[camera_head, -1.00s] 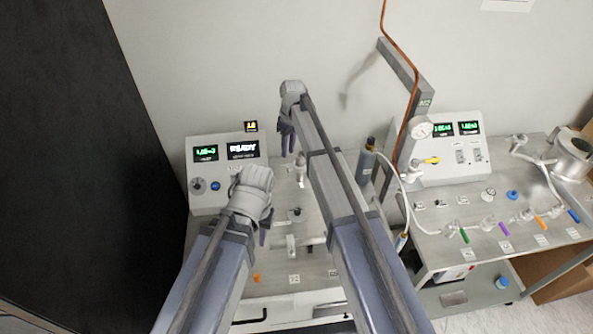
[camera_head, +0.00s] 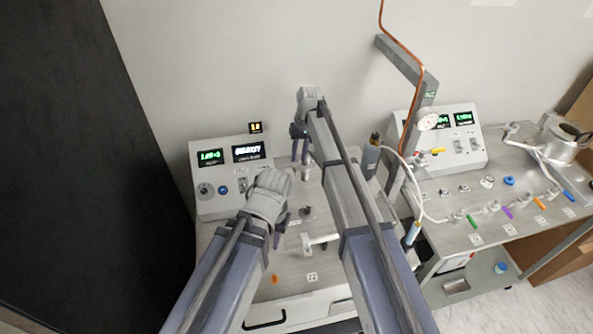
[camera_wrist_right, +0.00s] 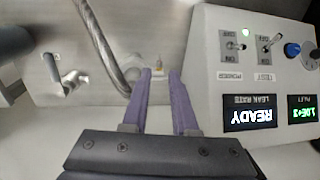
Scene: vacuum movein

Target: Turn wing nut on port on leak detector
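The leak detector (camera_head: 230,172) stands at the back left of the left bench; its screen reads READY in the right wrist view (camera_wrist_right: 248,113). My right gripper (camera_head: 300,158) is beside it, above a small upright metal fitting (camera_head: 306,174). In the right wrist view, the purple fingers of this gripper (camera_wrist_right: 160,74) are apart, with a small fitting with a yellow part (camera_wrist_right: 158,66) just past their tips. I cannot clearly make out a wing nut or tell whether the fingers touch it. My left gripper (camera_head: 280,232) hangs in front of the leak detector; its finger gap is unclear.
A braided metal hose (camera_wrist_right: 105,52) runs close to my right fingers. A grey cylinder (camera_head: 369,160) stands right of my right arm. A second bench on the right holds another control box (camera_head: 440,140) and valves with coloured handles (camera_head: 507,212). A black panel (camera_head: 90,170) is at left.

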